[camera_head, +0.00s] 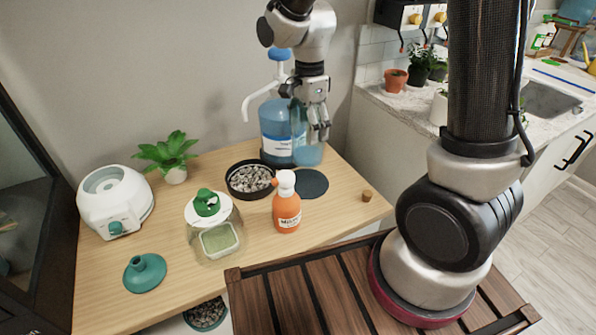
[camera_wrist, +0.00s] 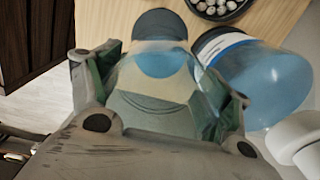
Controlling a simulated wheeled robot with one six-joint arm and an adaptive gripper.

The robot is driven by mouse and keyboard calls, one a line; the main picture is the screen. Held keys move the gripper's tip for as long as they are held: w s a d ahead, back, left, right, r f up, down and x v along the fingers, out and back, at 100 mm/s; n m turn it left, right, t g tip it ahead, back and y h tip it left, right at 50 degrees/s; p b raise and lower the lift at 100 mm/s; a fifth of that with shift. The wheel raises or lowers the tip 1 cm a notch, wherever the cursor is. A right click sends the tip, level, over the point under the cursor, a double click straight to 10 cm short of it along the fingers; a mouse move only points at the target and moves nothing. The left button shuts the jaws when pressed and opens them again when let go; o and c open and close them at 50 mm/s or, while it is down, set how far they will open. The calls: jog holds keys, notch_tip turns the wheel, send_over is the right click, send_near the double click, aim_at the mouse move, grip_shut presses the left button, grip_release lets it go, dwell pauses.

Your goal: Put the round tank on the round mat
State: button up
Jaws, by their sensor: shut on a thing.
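My gripper (camera_head: 318,130) points down at the back right of the table. It is shut on the round tank (camera_head: 308,154), a see-through vessel with blue at its bottom. In the wrist view the tank (camera_wrist: 155,98) sits between the two fingers (camera_wrist: 160,92). The round mat (camera_head: 312,186) is a flat dark disc, bare on top. It lies in front of the tank's bottom in the head view and also shows beyond the tank in the wrist view (camera_wrist: 160,22). I cannot tell whether the tank's bottom touches the table.
A blue water jug with a pump (camera_head: 274,125) stands close left of the tank. A pebble-filled dark tray (camera_head: 232,190) and an orange spray bottle (camera_head: 287,212) flank the mat. A small cork (camera_head: 367,195) lies right. A clear jar (camera_head: 232,214) stands further left.

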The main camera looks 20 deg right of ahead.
aim_at(307, 154)
notch_tip(307, 154, down, 9)
jog(key=shift+r, duration=0.15)
dwell(0.4)
jog(key=o, duration=1.2)
notch_tip(307, 154, up, 12)
jog(key=s+d+r+n+t, duration=0.2)
jog(key=s+d+r+n, duration=0.4)
jog(key=s+d+n, duration=0.1)
jog(key=s+d+r+n+t, duration=0.2)
jog(key=s+d+r+n, duration=0.5)
jog(key=s, duration=0.5)
jog(key=shift+d+n, duration=0.45)
jog(key=shift+n, duration=0.45)
